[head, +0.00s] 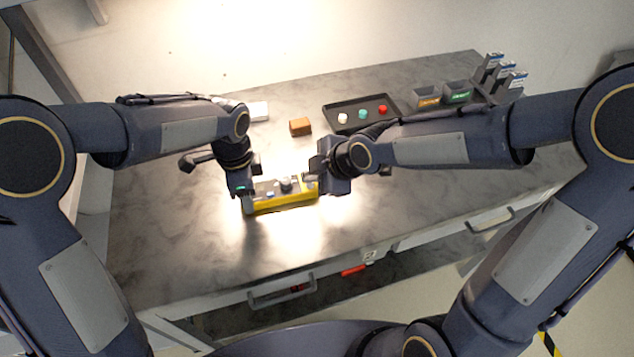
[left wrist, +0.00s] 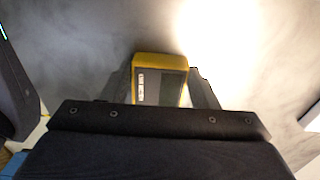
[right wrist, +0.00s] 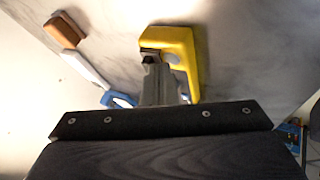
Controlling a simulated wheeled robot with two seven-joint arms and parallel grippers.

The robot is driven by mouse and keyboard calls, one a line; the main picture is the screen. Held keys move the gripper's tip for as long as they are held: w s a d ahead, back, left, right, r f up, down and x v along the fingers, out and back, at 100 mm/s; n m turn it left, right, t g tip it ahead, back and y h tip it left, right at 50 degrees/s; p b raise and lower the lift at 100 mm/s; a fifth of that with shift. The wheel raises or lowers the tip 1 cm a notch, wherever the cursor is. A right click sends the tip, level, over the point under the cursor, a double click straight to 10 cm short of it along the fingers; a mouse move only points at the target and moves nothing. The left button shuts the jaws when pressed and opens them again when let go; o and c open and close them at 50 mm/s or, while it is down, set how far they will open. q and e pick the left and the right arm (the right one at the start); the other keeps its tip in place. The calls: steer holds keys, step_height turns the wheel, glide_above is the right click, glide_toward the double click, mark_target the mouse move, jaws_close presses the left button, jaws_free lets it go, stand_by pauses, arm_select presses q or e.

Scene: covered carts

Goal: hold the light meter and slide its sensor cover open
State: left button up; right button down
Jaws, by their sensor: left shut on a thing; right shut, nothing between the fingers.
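The yellow light meter (head: 290,206) lies across the front middle of the grey cart top, or just above it; I cannot tell which. My left gripper (head: 246,204) is shut on its left end. In the left wrist view the meter's yellow and grey body (left wrist: 160,63) sits between the fingers (left wrist: 160,92). My right gripper (head: 314,180) is at the meter's right end, shut and empty. In the right wrist view its closed fingertips (right wrist: 152,60) are at the meter's yellow end (right wrist: 183,45), beside a dark part. The sensor cover cannot be made out clearly.
A black tray (head: 332,122) holds white, green and red pieces. Small bins (head: 428,97) and upright boxes (head: 515,79) stand at the back right. The cart top before the meter is clear.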

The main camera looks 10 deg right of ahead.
mark_target(307, 191)
steer(key=shift+w, duration=0.25)
steer(key=shift+s, duration=0.15)
steer(key=s, duration=0.3)
steer(key=shift+s+d, duration=0.15)
steer(key=shift+s, duration=0.1)
steer(key=v, duration=1)
steer(key=shift+s, duration=0.2)
arm_select(q)
steer(key=o, duration=1.2)
